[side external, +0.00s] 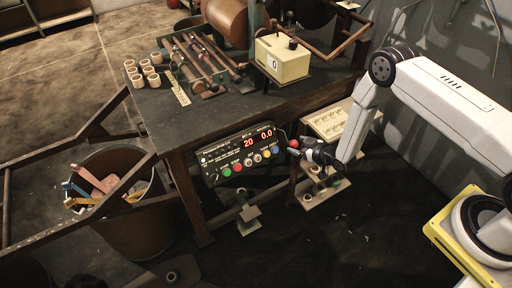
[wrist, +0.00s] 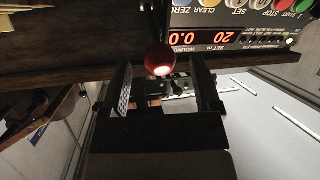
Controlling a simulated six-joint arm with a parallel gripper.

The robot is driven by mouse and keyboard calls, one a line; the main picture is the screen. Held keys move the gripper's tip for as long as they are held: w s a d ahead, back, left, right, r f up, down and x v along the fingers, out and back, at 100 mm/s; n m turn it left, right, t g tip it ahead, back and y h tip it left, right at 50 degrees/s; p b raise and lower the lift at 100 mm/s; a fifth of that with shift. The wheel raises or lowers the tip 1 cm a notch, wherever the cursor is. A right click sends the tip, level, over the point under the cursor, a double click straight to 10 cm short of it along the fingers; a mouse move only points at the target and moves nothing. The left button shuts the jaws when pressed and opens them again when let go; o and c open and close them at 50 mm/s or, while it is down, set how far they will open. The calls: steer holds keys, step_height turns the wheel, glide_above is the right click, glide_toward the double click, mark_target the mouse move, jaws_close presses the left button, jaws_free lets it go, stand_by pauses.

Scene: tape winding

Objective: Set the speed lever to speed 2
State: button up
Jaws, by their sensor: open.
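A red ball knob (side external: 293,143), which appears to be the end of the speed lever, sits just right of the control panel, by the table's front edge. In the wrist view the knob (wrist: 159,61) lies between and slightly beyond my gripper's fingertips, with a gap on both sides. My gripper (side external: 307,149) is open around the line to the knob and does not visibly touch it.
A cream box (side external: 282,60) marked 0, with dark knobs on top, stands on the dark table (side external: 150,112). Several small tubes (side external: 140,72) and long rods are at its left. A light board (side external: 328,122) and a small stand (side external: 322,190) lie close to my gripper. A bin (side external: 142,215) stands lower left.

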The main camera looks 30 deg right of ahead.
steer(key=shift+v, duration=2.6)
steer(key=shift+r, duration=0.1)
steer(key=shift+r, duration=0.1)
step_height(320, 180, up, 14)
steer(key=s+m+g+h, duration=0.1)
steer(key=m+g+h, duration=0.1)
steer(key=g, duration=0.3)
steer(key=s+r+m+g, duration=0.1)
steer(key=s+r+g, duration=0.2)
steer(key=s+r, duration=0.2)
steer(key=s+r+g, duration=0.2)
steer(key=s+r, duration=0.4)
steer(key=s, duration=0.6)
steer(key=shift+a+m+g+h, duration=0.4)
steer(key=shift+a, duration=0.05)
steer(key=shift+s+r, duration=0.1)
steer(key=shift+r, duration=0.05)
